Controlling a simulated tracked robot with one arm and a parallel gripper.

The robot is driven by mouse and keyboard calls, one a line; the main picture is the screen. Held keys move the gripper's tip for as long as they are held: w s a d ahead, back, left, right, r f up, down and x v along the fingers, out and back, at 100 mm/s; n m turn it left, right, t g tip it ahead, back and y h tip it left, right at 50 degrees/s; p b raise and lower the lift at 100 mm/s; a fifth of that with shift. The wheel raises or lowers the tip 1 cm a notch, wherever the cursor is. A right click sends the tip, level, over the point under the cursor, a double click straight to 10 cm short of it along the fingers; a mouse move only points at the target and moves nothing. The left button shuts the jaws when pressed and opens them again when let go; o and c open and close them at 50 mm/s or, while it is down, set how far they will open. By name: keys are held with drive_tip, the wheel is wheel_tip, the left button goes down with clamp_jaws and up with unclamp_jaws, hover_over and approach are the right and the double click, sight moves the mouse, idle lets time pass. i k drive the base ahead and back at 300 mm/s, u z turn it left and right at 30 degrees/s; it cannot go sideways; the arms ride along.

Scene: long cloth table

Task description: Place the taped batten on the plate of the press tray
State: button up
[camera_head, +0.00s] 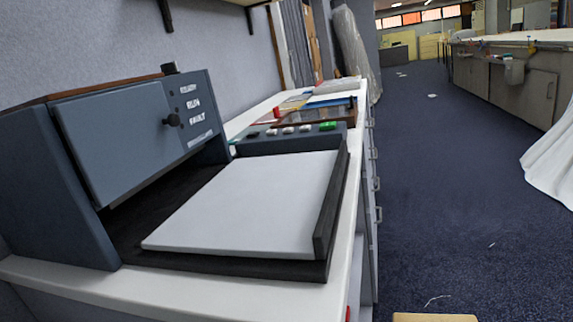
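The press (130,140) is a blue-grey machine at the left, standing on a white counter, with a dark knob and white labels on its front. Its black tray (331,210) extends to the right from under it. The light grey plate (245,205) lies flat in the tray, and its visible surface is bare. A pale wood-coloured piece (435,317) just enters at the bottom edge, right of the counter; I cannot tell whether it is the taped batten. No tape shows on it. My gripper is not in view.
A control strip (290,137) with several buttons, one green, lies behind the plate. Farther along the white counter (170,289) are papers and a framed panel (318,110). Drawer handles stick out from its right side. Open blue carpet (450,190) lies right; white cloth (552,160) hangs at the right edge.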

sight(259, 187)
drive_tip(key=i, duration=1.25)
drive_tip(key=z, duration=0.1)
